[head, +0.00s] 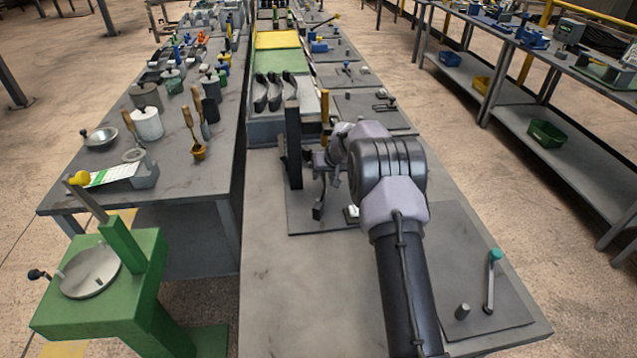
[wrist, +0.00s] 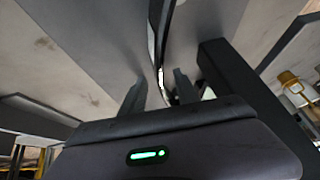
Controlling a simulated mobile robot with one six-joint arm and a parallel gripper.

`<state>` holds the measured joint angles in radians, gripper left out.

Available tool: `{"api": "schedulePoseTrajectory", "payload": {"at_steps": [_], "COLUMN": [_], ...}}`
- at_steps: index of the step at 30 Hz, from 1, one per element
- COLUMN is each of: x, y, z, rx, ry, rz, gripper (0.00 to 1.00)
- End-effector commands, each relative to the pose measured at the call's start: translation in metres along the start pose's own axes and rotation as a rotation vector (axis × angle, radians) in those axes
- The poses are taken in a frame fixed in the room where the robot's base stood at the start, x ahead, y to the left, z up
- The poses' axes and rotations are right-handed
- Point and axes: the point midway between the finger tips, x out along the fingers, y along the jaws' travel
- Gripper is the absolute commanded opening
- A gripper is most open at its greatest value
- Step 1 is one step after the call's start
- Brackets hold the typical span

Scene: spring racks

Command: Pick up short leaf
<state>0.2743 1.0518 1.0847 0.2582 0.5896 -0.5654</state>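My gripper (wrist: 158,88) shows in the wrist view with its two fingers apart. A dark, thin curved strip (wrist: 153,35), which looks like a leaf, runs down between the fingers with gaps visible beside it. In the head view my gripper (head: 322,168) is beside a dark upright post (head: 293,145), and a dark curved piece (head: 321,193) hangs or stands below it. Several dark curved leaves (head: 261,92) stand side by side in a rack further back. I cannot tell which is the short leaf. My arm hides part of the bench.
The grey bench (head: 275,290) is clear at the front left. A plate with a teal-knobbed lever (head: 495,255) lies at the front right. A green machine (head: 100,290) and a cluttered bench (head: 195,185) stand to the left. Shelving (head: 560,165) stands right.

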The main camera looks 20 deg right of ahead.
Motion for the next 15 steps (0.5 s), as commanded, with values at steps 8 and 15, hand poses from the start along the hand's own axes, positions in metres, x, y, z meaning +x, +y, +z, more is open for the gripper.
{"api": "schedulePoseTrajectory", "payload": {"at_steps": [8, 15], "x": [0.0002, 0.0002], "y": [-0.0001, -0.0001], "z": [-0.0010, -0.0008], "rx": [0.000, 0.001], "ry": [0.001, 0.000], "rz": [0.000, 0.000], "gripper": [0.25, 0.00]}}
